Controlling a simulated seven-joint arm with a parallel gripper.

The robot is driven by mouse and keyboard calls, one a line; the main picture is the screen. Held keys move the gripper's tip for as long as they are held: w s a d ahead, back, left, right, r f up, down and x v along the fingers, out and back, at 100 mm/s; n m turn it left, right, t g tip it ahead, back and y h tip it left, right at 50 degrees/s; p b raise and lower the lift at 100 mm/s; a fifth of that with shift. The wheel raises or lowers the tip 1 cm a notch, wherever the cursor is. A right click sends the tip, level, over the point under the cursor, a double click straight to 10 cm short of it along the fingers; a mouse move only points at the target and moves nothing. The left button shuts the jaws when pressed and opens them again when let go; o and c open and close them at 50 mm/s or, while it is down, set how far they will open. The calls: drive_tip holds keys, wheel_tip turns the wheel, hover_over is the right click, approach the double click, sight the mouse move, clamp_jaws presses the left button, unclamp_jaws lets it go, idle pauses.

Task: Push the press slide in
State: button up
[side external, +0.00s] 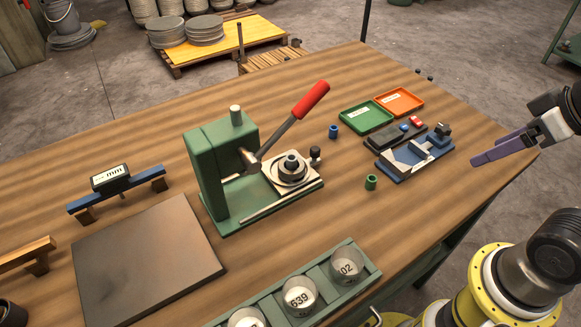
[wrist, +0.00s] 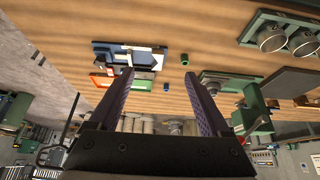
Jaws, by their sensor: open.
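The green press (side external: 222,165) stands in the middle of the bench, with a red-handled lever (side external: 310,100) raised to the upper right. Its pale metal slide (side external: 307,181) sticks out to the right of the press body, on the base. It carries a round fixture (side external: 291,167) and a black knob (side external: 315,153). My gripper (side external: 482,159) is at the right, over the bench's right end, well apart from the slide. In the wrist view my gripper (wrist: 159,77) is open and empty, and the press (wrist: 252,110) shows to the right of its fingers.
A small green bushing (side external: 370,182) and a blue bushing (side external: 333,131) stand near the slide. A rack of cups (side external: 375,274) is at the front.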

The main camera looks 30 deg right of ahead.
drive_tip(key=shift+m, duration=0.3)
drive_tip(key=c, duration=0.5)
drive_tip(key=shift+w+a+r+m+y, duration=0.25)
drive_tip(key=shift+a+r+m+y, duration=0.45)
drive_tip(key=shift+a+m, duration=0.4)
drive_tip(key=c, duration=0.4)
drive_tip(key=w+a+r+m, duration=0.1)
drive_tip(key=w+a+m+g+y, duration=0.1)
drive_tip(key=w+m, duration=0.1)
drive_tip(key=shift+a+r, duration=0.1)
drive_tip(key=shift+r, duration=0.25)
clamp_jaws()
drive_tip(key=w+a+f+m+g+y, duration=0.1)
drive_tip(key=w+f+m+g+y, duration=0.15)
drive_tip(key=w+m, duration=0.45)
drive_tip(key=w+a+f+m+g+y, duration=0.1)
drive_tip(key=w+f+m+y, duration=0.15)
drive_tip(key=w, duration=0.75)
drive_tip(key=w+d+f+m+g+y, duration=0.1)
drive_tip(key=w+d+f+m+y, duration=0.2)
drive_tip(key=f, duration=0.5)
drive_tip(key=shift+h, duration=0.7)
drive_tip(key=x, duration=0.5)
drive_tip(key=w+x, duration=0.1)
drive_tip(key=x, duration=0.2)
drive_tip(key=shift+f, duration=0.4)
drive_tip(key=a, duration=0.3)
drive_tip(key=shift+a+f, duration=0.15)
drive_tip(key=shift+f, duration=0.15)
drive_tip(key=shift+a, duration=0.6)
